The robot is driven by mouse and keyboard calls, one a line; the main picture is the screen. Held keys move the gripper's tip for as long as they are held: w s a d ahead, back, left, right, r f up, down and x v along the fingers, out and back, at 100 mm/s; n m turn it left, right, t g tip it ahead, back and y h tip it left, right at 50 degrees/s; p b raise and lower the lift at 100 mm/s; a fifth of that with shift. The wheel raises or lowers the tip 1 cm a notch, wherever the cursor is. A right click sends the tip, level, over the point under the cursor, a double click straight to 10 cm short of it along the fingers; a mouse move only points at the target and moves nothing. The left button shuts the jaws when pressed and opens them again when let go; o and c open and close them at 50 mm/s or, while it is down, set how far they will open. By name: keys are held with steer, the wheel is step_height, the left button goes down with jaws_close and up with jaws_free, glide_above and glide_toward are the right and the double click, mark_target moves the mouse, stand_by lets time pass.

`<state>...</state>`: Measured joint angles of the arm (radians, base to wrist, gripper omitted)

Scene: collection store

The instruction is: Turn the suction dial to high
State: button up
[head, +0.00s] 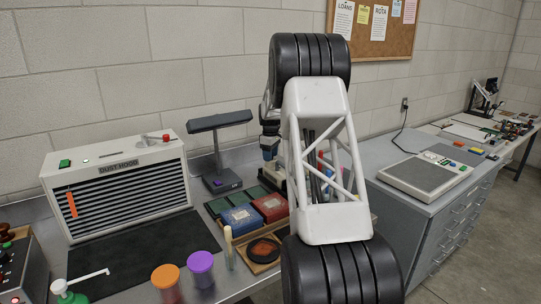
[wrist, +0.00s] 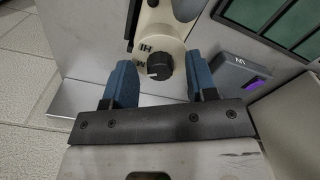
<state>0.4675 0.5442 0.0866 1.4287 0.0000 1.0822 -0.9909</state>
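My gripper (wrist: 159,64) is open in the wrist view, with one blue finger on each side of a small black dial (wrist: 160,67). Gaps show between dial and fingers, and I see no contact. The dial has a pale mark on its left side and sits on a cream housing (wrist: 150,22) lettered "HI"; more lettering is partly hidden. In the head view my arm hides this dial. The dust hood (head: 120,195) stands at the left, with a red-handled control (head: 166,138) on top.
Red (head: 270,207) and blue (head: 241,218) boxes lie near my arm. Orange-lidded (head: 165,277) and purple-lidded (head: 200,262) jars stand in front. A dark mat (head: 150,250) is clear.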

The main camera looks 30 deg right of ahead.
steer(key=c, duration=0.9)
steer(key=shift+m, duration=0.4)
steer(key=m, duration=1.1)
steer(key=o, duration=0.9)
steer(key=shift+o, duration=0.2)
steer(key=shift+r, duration=3.95)
